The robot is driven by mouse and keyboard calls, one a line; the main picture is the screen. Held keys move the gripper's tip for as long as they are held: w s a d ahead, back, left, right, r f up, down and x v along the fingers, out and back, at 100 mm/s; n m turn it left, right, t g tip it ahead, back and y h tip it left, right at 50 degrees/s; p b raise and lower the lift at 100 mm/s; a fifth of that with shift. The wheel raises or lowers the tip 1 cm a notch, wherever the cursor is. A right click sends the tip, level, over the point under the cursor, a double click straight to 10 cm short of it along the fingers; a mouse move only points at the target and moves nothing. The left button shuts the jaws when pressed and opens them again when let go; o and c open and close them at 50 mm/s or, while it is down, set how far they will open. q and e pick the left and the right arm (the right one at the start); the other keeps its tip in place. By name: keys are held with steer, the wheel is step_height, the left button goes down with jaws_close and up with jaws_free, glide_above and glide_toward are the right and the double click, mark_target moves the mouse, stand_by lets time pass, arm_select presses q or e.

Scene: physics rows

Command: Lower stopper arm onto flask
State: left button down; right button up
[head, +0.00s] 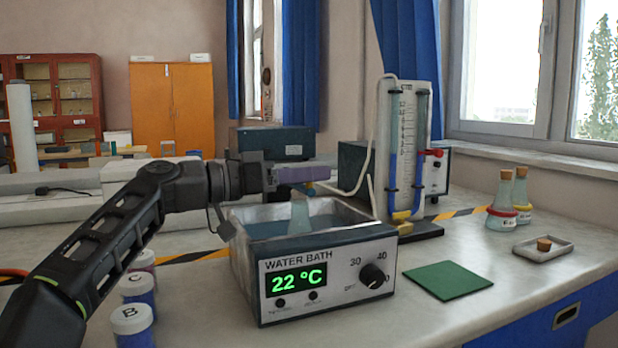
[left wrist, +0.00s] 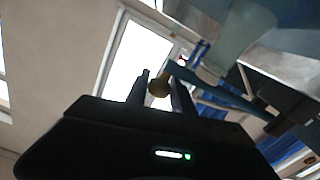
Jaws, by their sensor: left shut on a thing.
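The conical flask (head: 300,218) stands in the water bath (head: 328,262), whose display reads 22 °C. It also shows, blurred, at the top of the left wrist view (left wrist: 240,32). My left gripper (head: 305,175) is above the bath, over the flask's mouth. A small brown stopper (head: 309,188) shows just under the fingertips, a little above the flask and apart from it. In the left wrist view the stopper (left wrist: 158,87) appears between the two fingers, and the gripper is shut on it. Any arm bearing the stopper is not clearly visible. My right gripper is not in view.
A manometer (head: 408,150) with a white tube stands behind the bath at right. Several lidded jars (head: 133,322) stand at front left. A green mat (head: 447,280), a tray with a cork (head: 543,249) and two stoppered flasks (head: 503,205) are at right.

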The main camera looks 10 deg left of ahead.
arm_select(q)
steer(key=shift+f, duration=0.25)
steer(key=c, duration=1.1)
jaws_free()
steer(key=shift+s, duration=0.1)
steer(key=shift+v, duration=3.8)
